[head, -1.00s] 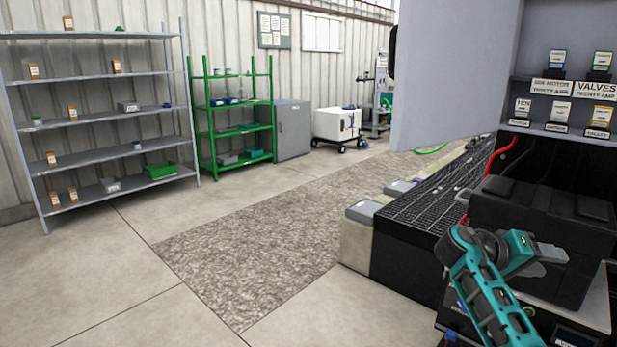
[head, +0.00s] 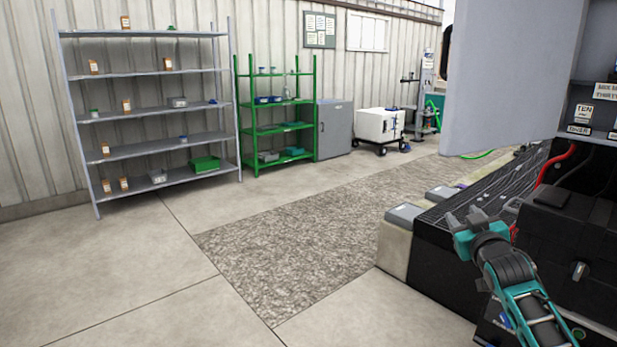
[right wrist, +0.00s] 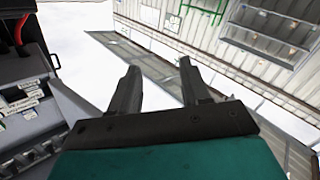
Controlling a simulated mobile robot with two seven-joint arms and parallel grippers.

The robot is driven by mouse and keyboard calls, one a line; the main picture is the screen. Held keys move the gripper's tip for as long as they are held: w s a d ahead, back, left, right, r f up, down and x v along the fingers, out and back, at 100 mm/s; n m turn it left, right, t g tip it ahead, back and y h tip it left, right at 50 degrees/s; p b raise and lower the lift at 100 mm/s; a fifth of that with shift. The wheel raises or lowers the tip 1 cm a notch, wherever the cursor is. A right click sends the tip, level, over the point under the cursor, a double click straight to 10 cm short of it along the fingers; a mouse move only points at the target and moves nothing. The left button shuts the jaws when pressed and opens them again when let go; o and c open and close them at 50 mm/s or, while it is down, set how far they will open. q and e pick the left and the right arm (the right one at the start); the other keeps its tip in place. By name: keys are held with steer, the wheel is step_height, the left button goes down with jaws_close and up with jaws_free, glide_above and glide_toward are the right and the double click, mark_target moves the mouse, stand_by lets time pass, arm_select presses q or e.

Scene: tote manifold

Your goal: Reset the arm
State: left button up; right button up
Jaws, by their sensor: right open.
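My right arm (head: 520,295) reaches in from the lower right of the head view, teal and dark grey. My right gripper (head: 474,220) is at its far end, beside the black machine; its fingers are hard to make out there. In the right wrist view my right gripper (right wrist: 159,80) shows two dark fingers spread apart, with nothing between them. The floor and the wall lie beyond the fingers. My left gripper is not in view.
A black machine with a dark case (head: 565,235) and red cable stands close at the right, below a grey panel (head: 510,75). A grey shelf (head: 150,107) and a green rack (head: 280,130) stand along the wall. The floor (head: 130,280) at left is clear.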

steer(key=s+a+f+g+y, duration=0.1)
steer(key=s+a+f+g, duration=0.1)
steer(key=s+a+f, duration=0.55)
steer(key=s+a+f+g+y, duration=0.25)
steer(key=s+f, duration=0.65)
steer(key=f, duration=0.5)
steer(key=s+a+f+g, duration=0.1)
steer(key=s+a+f, duration=0.2)
steer(key=s, duration=0.7)
steer(key=s+a+f+g, duration=0.1)
steer(key=s+a+f, duration=0.3)
steer(key=s, duration=0.7)
steer(key=shift+f+g, duration=0.35)
steer(key=shift+f, duration=0.35)
steer(key=shift+s, duration=0.1)
